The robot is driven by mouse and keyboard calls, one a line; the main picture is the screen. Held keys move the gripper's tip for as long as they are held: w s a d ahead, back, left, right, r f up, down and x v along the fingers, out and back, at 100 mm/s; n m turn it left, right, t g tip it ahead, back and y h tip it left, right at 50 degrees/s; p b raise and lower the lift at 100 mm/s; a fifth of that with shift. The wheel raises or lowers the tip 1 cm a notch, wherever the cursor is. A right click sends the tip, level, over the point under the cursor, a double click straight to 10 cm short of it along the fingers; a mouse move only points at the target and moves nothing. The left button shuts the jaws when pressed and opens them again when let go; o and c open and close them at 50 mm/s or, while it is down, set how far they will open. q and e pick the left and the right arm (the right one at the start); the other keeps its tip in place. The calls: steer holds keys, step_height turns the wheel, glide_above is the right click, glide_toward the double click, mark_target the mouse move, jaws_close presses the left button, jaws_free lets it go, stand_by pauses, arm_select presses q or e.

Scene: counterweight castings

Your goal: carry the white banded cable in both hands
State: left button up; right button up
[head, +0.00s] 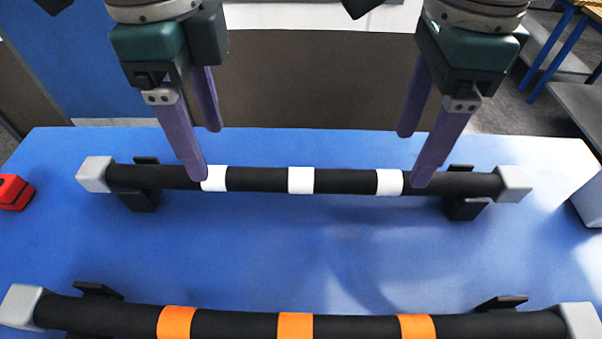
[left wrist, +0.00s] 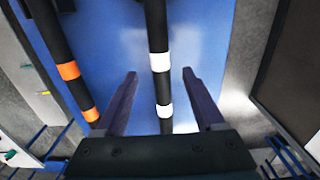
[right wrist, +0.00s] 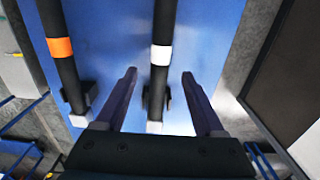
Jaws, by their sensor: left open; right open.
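The white banded cable (head: 258,180) is a black bar with three white bands and grey end blocks. It lies level across two black cradles on the blue table. My left gripper (head: 206,152) is open above it near the left white band. In the left wrist view the cable (left wrist: 157,85) runs between the open fingers (left wrist: 158,75). My right gripper (head: 415,160) is open above it, just right of the right white band. In the right wrist view the cable (right wrist: 158,85) also runs between the open fingers (right wrist: 158,75). I cannot tell whether any finger touches it.
A similar cable with orange bands (head: 245,326) lies nearer, parallel, on its own cradles on the blue table (head: 300,250). A red block (head: 14,192) is at the left edge. A grey object (head: 590,200) is at the right edge. The table between the cables is clear.

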mark_target(216, 170)
arm_select(q)
step_height(216, 170, down, 6)
steer(key=shift+r, duration=0.15)
arm_select(e)
step_height(216, 170, down, 6)
steer(key=shift+r, duration=0.15)
arm_select(q)
jaws_close()
arm_select(e)
jaws_close()
stand_by(0.9)
